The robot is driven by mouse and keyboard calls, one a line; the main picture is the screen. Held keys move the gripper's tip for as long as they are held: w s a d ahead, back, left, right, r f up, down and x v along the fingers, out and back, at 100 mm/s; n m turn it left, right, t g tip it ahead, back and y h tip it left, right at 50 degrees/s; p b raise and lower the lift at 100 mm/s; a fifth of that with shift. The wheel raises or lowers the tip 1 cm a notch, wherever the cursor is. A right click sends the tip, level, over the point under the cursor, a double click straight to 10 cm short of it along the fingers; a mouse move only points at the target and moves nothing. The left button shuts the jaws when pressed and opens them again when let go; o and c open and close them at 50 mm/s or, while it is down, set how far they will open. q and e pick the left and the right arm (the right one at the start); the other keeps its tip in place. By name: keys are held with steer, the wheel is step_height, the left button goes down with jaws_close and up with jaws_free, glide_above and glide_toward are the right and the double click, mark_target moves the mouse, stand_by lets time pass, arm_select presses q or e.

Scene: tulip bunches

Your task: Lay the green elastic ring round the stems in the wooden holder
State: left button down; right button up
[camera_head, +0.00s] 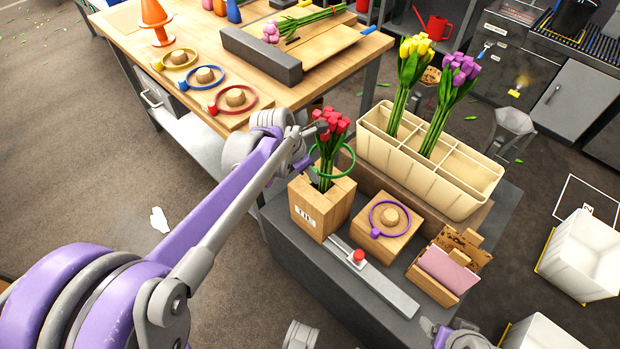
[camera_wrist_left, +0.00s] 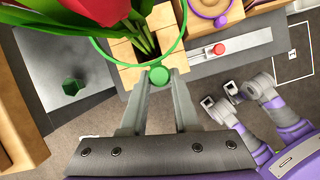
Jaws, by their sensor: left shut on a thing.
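The green elastic ring (camera_head: 353,163) hangs around the stems of the red tulips (camera_head: 332,126), a little above the rim of the wooden holder (camera_head: 336,207). The tulips stand upright in this square holder, which has a label on its front. My left gripper (camera_head: 311,152) is shut on the ring's green knob, on the left side of the bunch. In the left wrist view the knob (camera_wrist_left: 158,75) sits between the fingertips, and the ring encircles the stems (camera_wrist_left: 140,38) without visibly touching them. My right gripper (camera_wrist_left: 220,97) shows low and away from the holder, its fingers apart and empty.
A purple ring (camera_head: 376,222) lies on a wooden block beside the holder. A bar with a red button (camera_head: 358,256) lies in front. A cream divided bin (camera_head: 470,192) with yellow and purple tulips stands behind. The wooden table (camera_head: 130,50) holds more rings.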

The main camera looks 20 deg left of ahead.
arm_select(q)
steer(key=shift+r, duration=0.25)
step_height(320, 180, up, 4)
steer(key=p, duration=0.3)
steer(key=shift+r, duration=0.1)
stand_by(0.3)
step_height(320, 180, down, 14)
steer(key=b, duration=0.5)
steer(key=shift+r, duration=0.1)
stand_by(0.4)
